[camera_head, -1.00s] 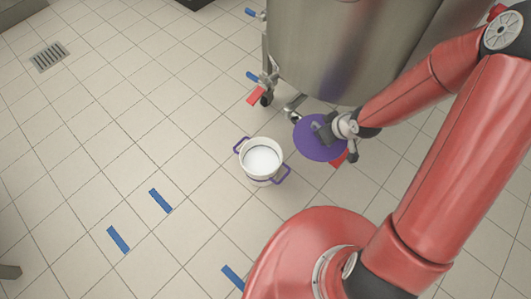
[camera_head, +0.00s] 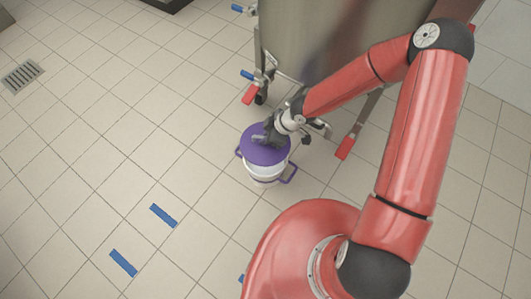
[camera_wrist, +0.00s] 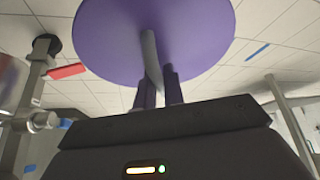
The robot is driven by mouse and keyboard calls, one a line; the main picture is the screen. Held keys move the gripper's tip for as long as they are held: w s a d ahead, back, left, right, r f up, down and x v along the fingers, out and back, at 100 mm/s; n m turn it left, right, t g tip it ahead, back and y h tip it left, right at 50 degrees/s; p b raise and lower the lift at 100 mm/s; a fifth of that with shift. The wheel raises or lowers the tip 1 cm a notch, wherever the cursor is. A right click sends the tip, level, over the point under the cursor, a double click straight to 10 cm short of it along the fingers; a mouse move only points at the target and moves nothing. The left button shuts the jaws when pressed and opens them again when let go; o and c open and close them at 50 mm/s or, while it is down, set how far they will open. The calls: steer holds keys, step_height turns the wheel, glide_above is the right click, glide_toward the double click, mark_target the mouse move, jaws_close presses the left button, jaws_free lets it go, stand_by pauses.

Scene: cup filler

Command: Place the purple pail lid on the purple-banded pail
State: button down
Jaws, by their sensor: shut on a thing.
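The purple pail lid (camera_head: 262,152) is a flat disc over the upper part of the white pail (camera_head: 265,172) in the head view, covering its mouth. I cannot tell if the lid touches the rim or hovers above it. The pail stands on the floor with purple handles on its left and right sides. My gripper (camera_head: 270,135) is above the lid, shut on the lid's grip. In the wrist view the lid (camera_wrist: 155,35) fills the top, and the grey upright grip stands between my two fingers (camera_wrist: 158,90). The pail is hidden there.
Blue tape strips (camera_head: 163,215) mark the floor.

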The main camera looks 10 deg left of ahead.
step_height(320, 180, down, 9)
steer(key=b, duration=0.3)
steer(key=shift+f, duration=0.15)
steer(key=c, duration=1.5)
jaws_free()
steer(key=shift+r, duration=0.2)
steer(key=p+v, duration=0.6)
steer(key=v, duration=0.6)
steer(key=shift+f, duration=0.1)
steer(key=shift+s, duration=0.1)
